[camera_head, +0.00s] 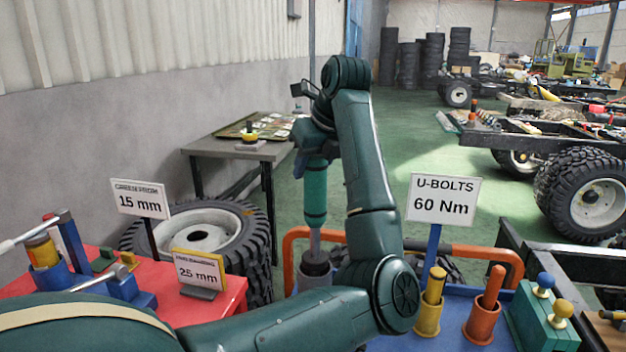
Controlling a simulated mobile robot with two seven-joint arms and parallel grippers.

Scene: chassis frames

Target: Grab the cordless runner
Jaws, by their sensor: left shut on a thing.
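The cordless runner (315,192) looks like an upright teal cylinder with a grey shaft below it. Its lower end meets a dark round piece above a grey cup-like holder (313,278) at the blue surface; I cannot tell whether it sits in it or just above it. My left gripper (312,152) points down from the bent arm and is shut on the top of the runner. Its fingers are mostly hidden by the wrist. My right gripper is not in view.
An orange rail (468,252) runs behind the blue surface (455,318). A "U-BOLTS 60 Nm" sign (443,197), yellow and orange holders (482,318) and a green block (540,318) stand to the right. A red table (190,312) with tools and signs is at left.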

